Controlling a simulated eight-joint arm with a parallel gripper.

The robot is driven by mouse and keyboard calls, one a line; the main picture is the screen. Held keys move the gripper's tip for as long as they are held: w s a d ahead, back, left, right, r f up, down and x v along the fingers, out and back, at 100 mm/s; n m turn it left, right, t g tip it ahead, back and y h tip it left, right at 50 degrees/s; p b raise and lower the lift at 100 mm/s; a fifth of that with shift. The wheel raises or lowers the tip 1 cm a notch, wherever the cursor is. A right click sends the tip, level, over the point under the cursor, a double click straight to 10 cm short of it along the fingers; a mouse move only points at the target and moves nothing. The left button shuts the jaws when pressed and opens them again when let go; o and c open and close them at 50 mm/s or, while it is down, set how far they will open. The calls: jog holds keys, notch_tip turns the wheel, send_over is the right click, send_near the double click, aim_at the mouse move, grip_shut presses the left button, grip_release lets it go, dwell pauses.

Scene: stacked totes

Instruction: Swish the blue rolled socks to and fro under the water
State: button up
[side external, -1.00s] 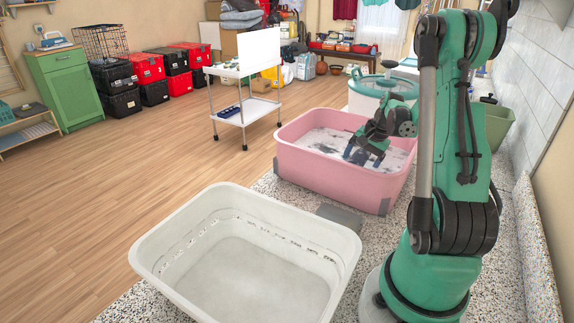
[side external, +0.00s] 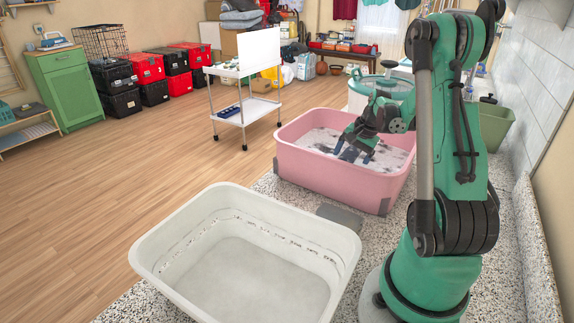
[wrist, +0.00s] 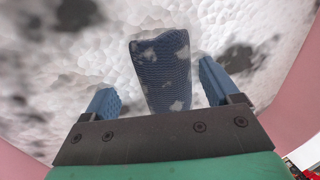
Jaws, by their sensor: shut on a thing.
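The blue rolled socks (wrist: 165,72) show in the wrist view as a ribbed dark blue bundle with white foam patches, between the two blue fingers of my gripper (wrist: 158,92). My gripper is shut on them. In the side external view my gripper (side external: 356,150) reaches down into the pink tub (side external: 335,178), with its fingertips at the foamy water (side external: 318,138). The socks cannot be made out in that view. White suds with dark clear patches cover the water around the socks, and how deep they sit is hard to tell.
An empty-looking white tub (side external: 170,268) stands nearer on the speckled counter (side external: 272,186). A grey pad (side external: 340,216) lies between the tubs. A teal-lidded container (side external: 360,84) is behind the pink tub, whose walls surround my gripper. A green bin (side external: 497,124) stands at the right.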

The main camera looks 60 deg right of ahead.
jog(key=s, duration=0.2)
jog(key=shift+s+a, duration=0.1)
jog(key=shift+s, duration=0.2)
jog(key=w, duration=0.7)
jog(key=shift+s, duration=3.5)
jog(key=shift+w, duration=3.55)
jog(key=shift+d+r, duration=0.1)
jog(key=shift+d, duration=0.1)
notch_tip(320, 180, up, 11)
